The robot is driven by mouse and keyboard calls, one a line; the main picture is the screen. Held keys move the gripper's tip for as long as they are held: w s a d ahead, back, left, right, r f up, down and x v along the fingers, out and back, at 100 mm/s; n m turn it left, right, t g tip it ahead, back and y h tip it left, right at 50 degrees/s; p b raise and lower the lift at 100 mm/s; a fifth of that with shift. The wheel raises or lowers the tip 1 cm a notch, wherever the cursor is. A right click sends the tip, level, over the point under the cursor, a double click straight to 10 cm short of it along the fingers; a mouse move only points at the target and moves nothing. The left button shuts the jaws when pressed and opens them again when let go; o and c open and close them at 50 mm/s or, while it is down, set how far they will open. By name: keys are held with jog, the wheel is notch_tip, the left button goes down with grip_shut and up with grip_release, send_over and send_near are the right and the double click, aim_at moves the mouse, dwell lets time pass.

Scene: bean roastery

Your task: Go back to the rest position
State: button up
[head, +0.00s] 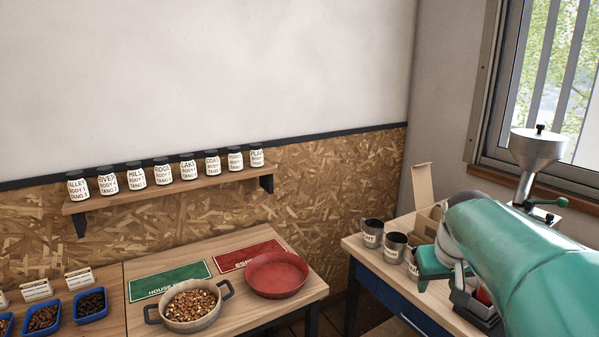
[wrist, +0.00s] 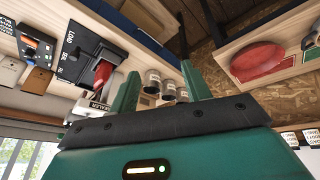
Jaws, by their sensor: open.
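My gripper (wrist: 160,70) shows in the wrist view with its two green fingers spread wide and nothing held between them. In the head view my green arm reaches in from the right over the side table (head: 385,262), and the gripper end is partly hidden by the arm. Several labelled metal cups (head: 394,246) stand on that table close to the gripper. In the wrist view the cups (wrist: 152,82) appear beyond the gap between the fingers, apart from them.
The front table (head: 130,315) bears a pot of beans (head: 192,303), a red dish (head: 276,274), a green mat (head: 170,280) and blue bean trays (head: 90,305). A wall shelf (head: 165,193) holds labelled jars. A grinder with a metal hopper (head: 537,150) stands by the window. A sealer (wrist: 95,98) is near the fingers.

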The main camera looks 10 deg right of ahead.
jog(key=s+a+f+n+y, duration=0.1)
jog(key=s+a, duration=0.6)
jog(key=a, duration=0.2)
jog(key=s+a+f+t, duration=0.1)
jog(key=s+a+f, duration=0.1)
jog(key=s+a, duration=0.6)
jog(key=shift+a+f+n+y, duration=0.3)
jog(key=shift+a+n+y, duration=0.1)
jog(key=shift+a, duration=0.2)
